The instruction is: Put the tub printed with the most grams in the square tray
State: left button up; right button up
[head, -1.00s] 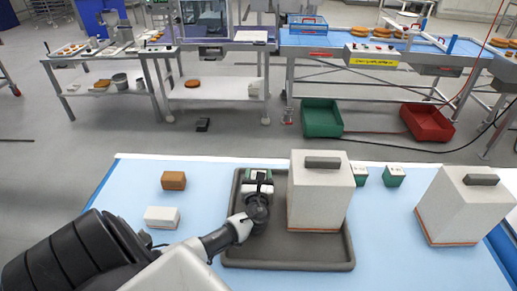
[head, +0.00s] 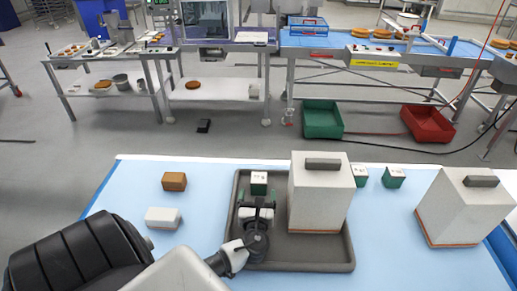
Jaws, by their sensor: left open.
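A small green tub with a white printed face (head: 259,181) stands in the far left part of the dark grey tray (head: 301,266). Its print is too small to read surely. My left gripper (head: 257,207) is open and empty, just in front of this tub, over the tray. My right gripper is not in view.
A tall white box with a grey handle (head: 320,190) stands in the tray's right part. Another (head: 463,210) stands at the table's right. A brown block (head: 174,181) and a white block (head: 163,218) lie left of the tray. The blue table (head: 385,240) is clear between tray and right box.

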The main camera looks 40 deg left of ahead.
pick_arm(q)
jog(key=shift+v, duration=1.95)
